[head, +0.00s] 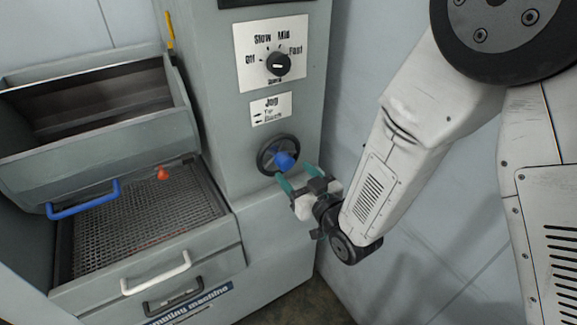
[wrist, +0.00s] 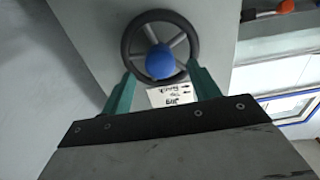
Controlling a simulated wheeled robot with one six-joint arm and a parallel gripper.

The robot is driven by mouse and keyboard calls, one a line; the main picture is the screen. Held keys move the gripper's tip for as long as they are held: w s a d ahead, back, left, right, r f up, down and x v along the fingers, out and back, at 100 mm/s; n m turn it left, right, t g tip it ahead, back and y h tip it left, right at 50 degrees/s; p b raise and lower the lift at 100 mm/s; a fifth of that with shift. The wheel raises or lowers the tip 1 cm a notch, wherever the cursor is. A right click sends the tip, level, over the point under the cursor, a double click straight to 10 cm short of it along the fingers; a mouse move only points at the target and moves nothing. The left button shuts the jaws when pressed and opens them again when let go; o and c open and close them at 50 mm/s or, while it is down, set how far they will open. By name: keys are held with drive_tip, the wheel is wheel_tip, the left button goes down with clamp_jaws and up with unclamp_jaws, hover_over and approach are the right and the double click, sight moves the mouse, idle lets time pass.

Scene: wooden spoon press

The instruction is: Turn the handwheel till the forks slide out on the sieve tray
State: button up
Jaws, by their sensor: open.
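The handwheel (head: 264,160) is a dark spoked wheel with a blue knob (head: 285,160), on the grey machine front under the jog label. It also shows in the wrist view (wrist: 128,42), with the blue knob (wrist: 160,62) on it. My gripper (head: 293,180) is open, with teal fingers at the lower right of the wheel. In the wrist view the fingers (wrist: 160,80) stand on either side of the knob's lower part; I cannot tell whether they touch it. The sieve tray (head: 215,200) is a mesh tray at the left. No forks can be made out.
A speed dial (head: 279,64) and a jog label (head: 271,109) are above the wheel. A grey hopper with a blue handle (head: 85,198) hangs over the tray. A small orange-red piece (head: 162,174) is at the tray's back. Drawer handles (head: 156,273) stick out below.

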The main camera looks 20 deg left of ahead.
sight(288, 166)
drive_tip(key=shift+x, duration=2.1)
drive_tip(key=c, duration=1)
drive_tip(key=shift+m, duration=0.3)
